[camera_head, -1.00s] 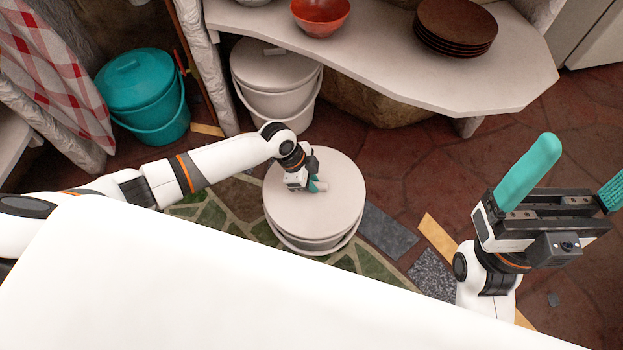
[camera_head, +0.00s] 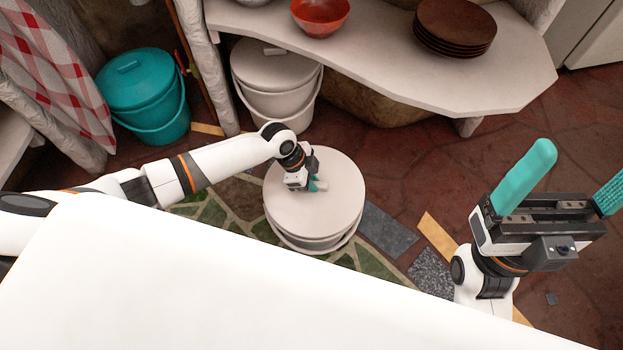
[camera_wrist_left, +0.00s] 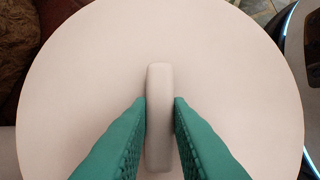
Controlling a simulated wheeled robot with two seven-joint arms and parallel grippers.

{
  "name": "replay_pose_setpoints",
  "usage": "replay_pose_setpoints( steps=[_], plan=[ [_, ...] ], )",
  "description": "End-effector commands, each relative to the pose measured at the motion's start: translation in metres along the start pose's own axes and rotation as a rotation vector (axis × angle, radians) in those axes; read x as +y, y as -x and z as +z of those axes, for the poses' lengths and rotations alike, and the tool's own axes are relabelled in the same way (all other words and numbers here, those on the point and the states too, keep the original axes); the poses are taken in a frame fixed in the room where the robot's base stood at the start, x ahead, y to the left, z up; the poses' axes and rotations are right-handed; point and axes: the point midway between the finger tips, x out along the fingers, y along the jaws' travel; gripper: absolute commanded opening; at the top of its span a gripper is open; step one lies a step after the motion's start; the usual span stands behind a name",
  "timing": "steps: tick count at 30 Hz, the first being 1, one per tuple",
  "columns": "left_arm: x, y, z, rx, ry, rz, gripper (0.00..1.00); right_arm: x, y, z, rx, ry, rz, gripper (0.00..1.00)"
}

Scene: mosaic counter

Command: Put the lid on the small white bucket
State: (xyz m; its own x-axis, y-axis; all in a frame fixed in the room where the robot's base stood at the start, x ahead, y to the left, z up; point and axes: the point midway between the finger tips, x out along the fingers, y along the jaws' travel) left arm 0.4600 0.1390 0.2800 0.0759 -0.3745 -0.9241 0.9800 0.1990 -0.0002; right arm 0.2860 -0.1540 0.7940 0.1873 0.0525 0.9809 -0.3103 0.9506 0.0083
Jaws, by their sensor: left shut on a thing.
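The round white lid (camera_head: 335,212) is over the small white bucket (camera_head: 308,248), which stands on the floor in the middle of the head view. The lid hides most of the bucket; I cannot tell whether it is fully seated. My left gripper (camera_head: 317,186) is shut on the lid's bar handle (camera_wrist_left: 159,85), with one teal finger on each side of it in the left wrist view. The lid (camera_wrist_left: 240,70) fills most of that view. My right gripper (camera_head: 568,182) is wide open and empty at the right, away from the bucket.
Another lidded white bucket (camera_head: 280,103) stands under the counter (camera_head: 370,60). A lidded teal bucket (camera_head: 150,98) stands at the left. The counter holds a red bowl (camera_head: 320,14) and stacked brown plates (camera_head: 455,28). The floor right of the small bucket is clear.

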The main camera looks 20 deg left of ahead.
Motion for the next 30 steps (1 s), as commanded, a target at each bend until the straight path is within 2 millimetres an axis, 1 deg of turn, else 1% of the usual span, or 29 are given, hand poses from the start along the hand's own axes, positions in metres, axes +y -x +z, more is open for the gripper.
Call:
replay_pose_setpoints(
  steps=[2,14,21,30],
  plan=[
    [0.0001,0.0018,0.0008,0.000,0.001,0.000,0.00,0.0001,-0.0040,0.0015,-0.002,0.000,0.000,0.88],
    [0.0001,-0.0001,0.0002,-0.001,0.000,0.000,0.00,0.0001,0.0025,0.0004,0.018,-0.002,-0.006,0.88],
    [0.0000,-0.0048,-0.0015,-0.001,0.001,0.000,0.00,0.0001,0.0043,-0.0002,0.017,-0.001,-0.006,0.88],
    [0.0000,-0.0071,-0.0023,-0.001,0.000,0.000,0.00,0.0000,0.0007,0.0000,0.001,0.000,0.000,0.88]
  ],
)
